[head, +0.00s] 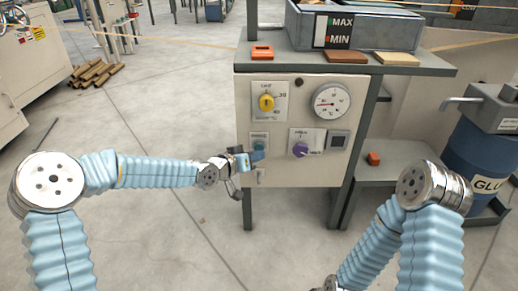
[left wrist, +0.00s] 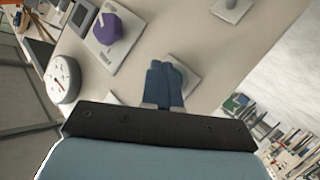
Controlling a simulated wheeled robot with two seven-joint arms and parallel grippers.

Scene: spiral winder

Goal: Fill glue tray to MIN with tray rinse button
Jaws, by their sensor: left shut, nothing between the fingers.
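The grey glue tray (head: 298,27) stands on top of the machine, with a MAX/MIN label (head: 338,31) on its front; the level inside cannot be made out. Below it, the pale control panel (head: 285,177) carries a small teal button (head: 259,140) on a plate at its lower left. My left gripper (head: 257,156) is shut and empty, its blue fingertips just below the button in the head view. In the left wrist view, the shut fingers (left wrist: 165,66) partly cover a plate (left wrist: 188,78); I cannot tell whether they touch it.
The panel also has a purple knob (head: 300,149), a yellow knob (head: 266,103) and a round gauge (head: 331,101). An orange block (head: 261,52) and sponge-like blocks lie on the ledge. A blue glue barrel (head: 471,153) stands right.

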